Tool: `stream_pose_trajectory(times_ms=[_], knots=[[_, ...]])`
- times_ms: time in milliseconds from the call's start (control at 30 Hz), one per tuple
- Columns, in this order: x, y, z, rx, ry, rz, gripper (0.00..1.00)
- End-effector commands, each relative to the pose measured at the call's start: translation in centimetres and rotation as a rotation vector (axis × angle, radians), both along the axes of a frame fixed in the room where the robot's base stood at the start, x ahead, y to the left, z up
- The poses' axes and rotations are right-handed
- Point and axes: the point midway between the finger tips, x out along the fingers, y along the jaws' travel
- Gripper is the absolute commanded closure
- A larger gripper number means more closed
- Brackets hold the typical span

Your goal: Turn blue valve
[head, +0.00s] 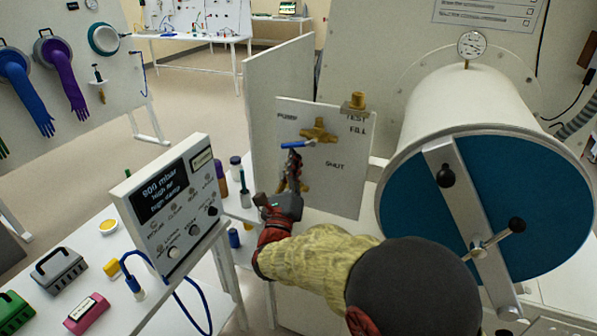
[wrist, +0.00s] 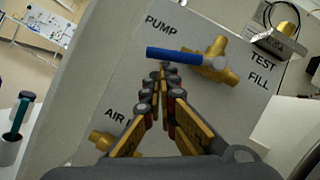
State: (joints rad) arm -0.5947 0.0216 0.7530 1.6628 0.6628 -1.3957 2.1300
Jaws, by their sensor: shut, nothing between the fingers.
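The blue valve handle (head: 297,145) is a short blue lever on a brass valve body (head: 319,131), mounted on a white panel lettered PUMP, TEST, FILL and SHUT. In the wrist view the blue handle (wrist: 175,54) lies nearly level and points left toward the PUMP lettering, with the brass body (wrist: 222,62) at its right. My gripper (head: 294,153) is shut and empty. Its fingertips (wrist: 165,68) are just below the handle; I cannot tell whether they touch it. A second brass fitting (wrist: 101,141) is partly hidden by my gripper.
A large white cylinder with a blue end (head: 400,200) and a black-knobbed clamp bar (head: 466,215) stands right of the panel. A grey control box (head: 170,205) reading 800 mbar stands at left. Bottles (head: 245,190) stand on the table between.

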Motion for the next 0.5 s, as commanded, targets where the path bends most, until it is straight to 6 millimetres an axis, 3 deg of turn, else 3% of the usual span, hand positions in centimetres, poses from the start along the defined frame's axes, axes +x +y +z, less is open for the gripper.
stream_pose_trajectory(times_ms=[500], knots=[[0.4, 1.3, 1.4, 0.002, -0.002, 0.0, 1.0]])
